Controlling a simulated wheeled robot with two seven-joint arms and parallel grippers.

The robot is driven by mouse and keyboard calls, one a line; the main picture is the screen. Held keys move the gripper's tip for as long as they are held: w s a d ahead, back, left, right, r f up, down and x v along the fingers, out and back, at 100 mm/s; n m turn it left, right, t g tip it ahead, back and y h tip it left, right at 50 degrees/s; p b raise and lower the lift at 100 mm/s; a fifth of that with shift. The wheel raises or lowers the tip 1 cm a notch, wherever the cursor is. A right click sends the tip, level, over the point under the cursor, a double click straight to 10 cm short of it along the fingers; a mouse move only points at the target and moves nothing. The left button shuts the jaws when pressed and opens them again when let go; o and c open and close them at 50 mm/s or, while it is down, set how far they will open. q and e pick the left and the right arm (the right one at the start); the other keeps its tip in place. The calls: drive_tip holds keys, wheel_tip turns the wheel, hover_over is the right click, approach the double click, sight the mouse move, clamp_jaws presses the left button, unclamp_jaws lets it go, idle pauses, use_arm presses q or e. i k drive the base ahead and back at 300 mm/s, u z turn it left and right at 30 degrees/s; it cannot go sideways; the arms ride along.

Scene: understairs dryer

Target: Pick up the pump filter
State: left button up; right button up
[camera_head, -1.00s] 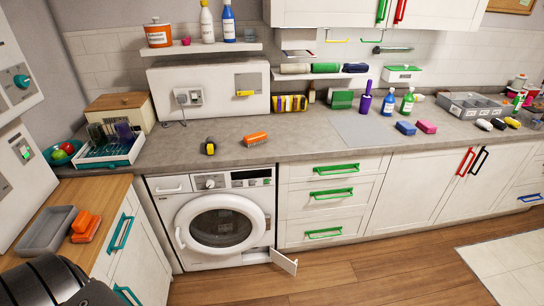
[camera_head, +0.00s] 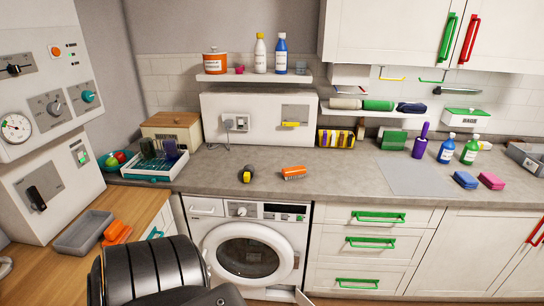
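I cannot pick out the pump filter for sure. The white washing machine (camera_head: 205,209) stands under the counter with its round door (camera_head: 247,254) shut. A small white flap (camera_head: 304,299) hangs open at its lower right, cut off by the bottom edge of the picture; the opening behind it is hardly visible. A small black-and-yellow object (camera_head: 246,174) lies on the counter above the machine, next to an orange brush (camera_head: 293,172). A black part of my own arm fills the bottom left. Neither gripper is in view.
The grey counter (camera_head: 335,178) has free room in the middle. A grey tray (camera_head: 82,232) and an orange object (camera_head: 116,232) lie on the wooden worktop at left. Drawers with green handles (camera_head: 370,243) stand right of the machine.

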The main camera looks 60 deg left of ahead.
sight(248, 171)
drive_tip(key=u, duration=0.05)
drive_tip(key=i, duration=1.1)
drive_tip(key=u, duration=1.05)
drive_tip(key=i, duration=0.75)
drive_tip(key=u, duration=0.8)
